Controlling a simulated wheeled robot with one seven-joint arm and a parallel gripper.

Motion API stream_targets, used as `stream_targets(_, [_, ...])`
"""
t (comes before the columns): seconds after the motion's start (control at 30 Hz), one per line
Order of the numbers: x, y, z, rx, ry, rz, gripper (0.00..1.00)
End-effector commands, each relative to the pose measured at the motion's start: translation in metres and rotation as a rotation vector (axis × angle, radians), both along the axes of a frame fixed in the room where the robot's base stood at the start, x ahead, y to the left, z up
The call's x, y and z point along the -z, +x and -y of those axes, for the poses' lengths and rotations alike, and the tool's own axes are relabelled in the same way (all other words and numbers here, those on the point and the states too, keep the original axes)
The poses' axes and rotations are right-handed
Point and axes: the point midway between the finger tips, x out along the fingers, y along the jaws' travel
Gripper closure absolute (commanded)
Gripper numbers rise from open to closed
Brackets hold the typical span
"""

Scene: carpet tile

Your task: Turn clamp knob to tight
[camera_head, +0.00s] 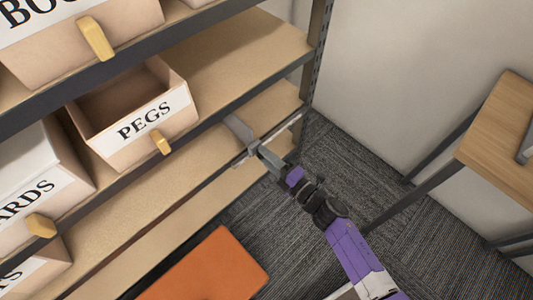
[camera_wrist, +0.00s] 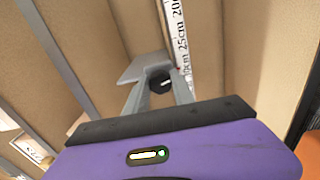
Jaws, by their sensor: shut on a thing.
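A grey metal clamp (camera_head: 238,127) sits at the front edge of a lower shelf in the head view. It also shows as a flat grey bracket (camera_wrist: 143,66) in the wrist view. Its dark round knob (camera_wrist: 160,82) lies between the two grey fingers of my gripper (camera_wrist: 158,92). In the head view my gripper (camera_head: 262,152) reaches the clamp from the lower right, and the knob is hidden there. My gripper is shut on the knob. The knob's turned position cannot be read.
A white strip marked in centimetres (camera_wrist: 180,35) runs past the clamp. The shelves hold labelled bins, including an open PEGS bin (camera_head: 118,143). An orange object (camera_head: 210,268) is below, and a wooden table (camera_head: 500,125) stands right. Carpet is clear around my arm.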

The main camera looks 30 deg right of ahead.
Motion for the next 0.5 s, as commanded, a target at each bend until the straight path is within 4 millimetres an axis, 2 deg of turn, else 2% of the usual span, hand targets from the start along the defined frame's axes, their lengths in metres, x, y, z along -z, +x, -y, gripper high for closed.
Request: stream_targets(0.5, [0.0015, -0.0007, 0.0004, 0.000, 0.066, -0.020, 1.00])
